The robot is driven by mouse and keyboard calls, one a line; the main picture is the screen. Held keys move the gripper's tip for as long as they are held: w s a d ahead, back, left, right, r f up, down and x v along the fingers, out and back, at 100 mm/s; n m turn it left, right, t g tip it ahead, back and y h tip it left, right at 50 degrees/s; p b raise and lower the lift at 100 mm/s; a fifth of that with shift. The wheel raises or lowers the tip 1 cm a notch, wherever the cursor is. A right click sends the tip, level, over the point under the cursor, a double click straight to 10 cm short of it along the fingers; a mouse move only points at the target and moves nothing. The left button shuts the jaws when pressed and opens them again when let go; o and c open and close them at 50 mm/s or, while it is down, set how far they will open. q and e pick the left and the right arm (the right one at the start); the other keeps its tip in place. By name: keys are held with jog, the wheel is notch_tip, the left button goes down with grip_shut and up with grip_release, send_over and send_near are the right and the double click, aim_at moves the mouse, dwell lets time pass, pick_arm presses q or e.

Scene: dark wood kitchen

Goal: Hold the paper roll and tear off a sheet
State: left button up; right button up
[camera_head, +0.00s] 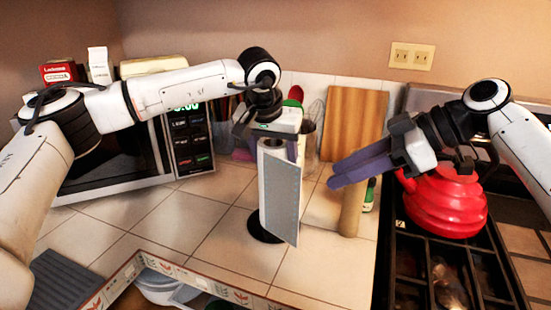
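The white paper roll (280,195) stands upright on a dark round holder base (264,228) on the tiled counter, and a flat sheet hangs along its right side. My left gripper (277,150) points down at the top of the roll. A bit of purple finger shows behind the roll's top; the rest is hidden, so I cannot tell whether it grips the roll. My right gripper (331,174) is to the right of the roll, its two purple fingers pointing left towards it. The fingertips are apart from the paper and look close together; nothing shows between them.
A wooden cutting board (354,122) leans on the back wall near a utensil holder (309,133). A red kettle (446,204) sits on the black stove (447,263) at right. A microwave (190,142) stands behind my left arm. The front counter is clear.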

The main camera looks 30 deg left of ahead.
pick_arm(q)
jog(key=c, duration=0.3)
pick_arm(e)
jog(key=shift+c, duration=1.2)
jog(key=s+a+f+m+t+y, duration=0.2)
jog(key=a+f+m+t+y, duration=0.2)
jog(key=a+f, duration=0.3)
jog(key=shift+x, duration=1.45)
jog(key=shift+s+r, duration=0.15)
jog(key=shift+s, duration=0.1)
grip_shut()
